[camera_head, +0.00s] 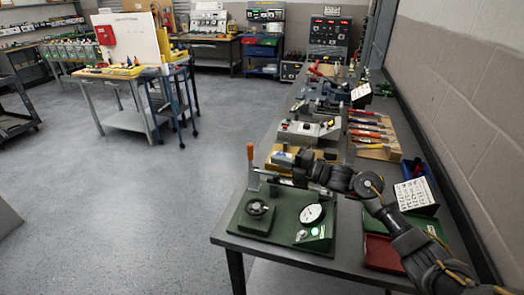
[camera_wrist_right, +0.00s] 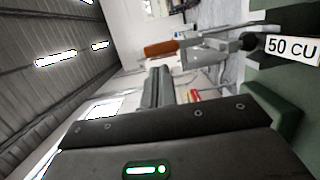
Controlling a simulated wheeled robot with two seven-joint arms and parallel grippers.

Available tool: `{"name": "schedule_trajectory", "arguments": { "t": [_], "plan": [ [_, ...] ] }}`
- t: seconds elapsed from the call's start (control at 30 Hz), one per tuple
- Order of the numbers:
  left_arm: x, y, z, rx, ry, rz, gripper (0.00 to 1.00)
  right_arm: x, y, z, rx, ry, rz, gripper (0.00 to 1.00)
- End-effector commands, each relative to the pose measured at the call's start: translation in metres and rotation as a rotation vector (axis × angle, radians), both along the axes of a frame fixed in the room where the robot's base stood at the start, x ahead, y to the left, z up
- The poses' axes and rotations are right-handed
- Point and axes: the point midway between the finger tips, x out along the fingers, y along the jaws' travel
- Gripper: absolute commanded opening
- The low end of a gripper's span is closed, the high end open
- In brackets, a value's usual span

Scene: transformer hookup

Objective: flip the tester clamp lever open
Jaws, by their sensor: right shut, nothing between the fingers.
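The tester is a green base (camera_head: 277,238) at the near end of the workbench, carrying a round dark fixture (camera_head: 257,210) and a white dial gauge (camera_head: 311,213). Its clamp lever has an orange handle (camera_head: 250,152) that stands upright at the back left of the base. In the right wrist view the orange handle (camera_wrist_right: 161,48) and its metal linkage (camera_wrist_right: 215,45) lie beyond the fingers. My right gripper (camera_head: 268,177) is shut and empty, close beside the lever's metal part. Whether it touches the lever is unclear. My left gripper is not in view.
A row of screwdrivers on a wooden rack (camera_head: 378,150), a red tray (camera_head: 382,252) and grey devices (camera_head: 310,131) share the workbench. A wall runs along its right side. Open floor (camera_head: 120,200) lies to the left, with a separate table (camera_head: 130,72) farther back.

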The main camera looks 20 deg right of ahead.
Motion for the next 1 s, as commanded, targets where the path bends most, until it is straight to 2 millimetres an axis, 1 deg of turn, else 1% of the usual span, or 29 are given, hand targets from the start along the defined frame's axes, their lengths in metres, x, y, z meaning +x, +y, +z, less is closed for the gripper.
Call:
{"name": "schedule_trajectory", "arguments": {
  "t": [0.03,0.2,0.4,0.53,1.0],
  "plan": [
    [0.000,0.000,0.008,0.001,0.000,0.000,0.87,0.008,0.009,0.005,0.004,0.002,0.000,0.00],
    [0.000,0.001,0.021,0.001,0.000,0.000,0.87,0.028,0.029,0.005,0.003,0.001,0.000,0.00],
    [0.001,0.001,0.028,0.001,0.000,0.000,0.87,0.041,0.044,0.002,0.002,-0.001,0.001,0.00],
    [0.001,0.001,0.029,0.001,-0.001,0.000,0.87,0.044,0.047,0.001,0.000,-0.001,0.000,0.00],
    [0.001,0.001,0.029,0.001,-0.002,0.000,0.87,0.046,0.049,0.000,0.000,-0.001,0.003,0.00]
  ]
}}
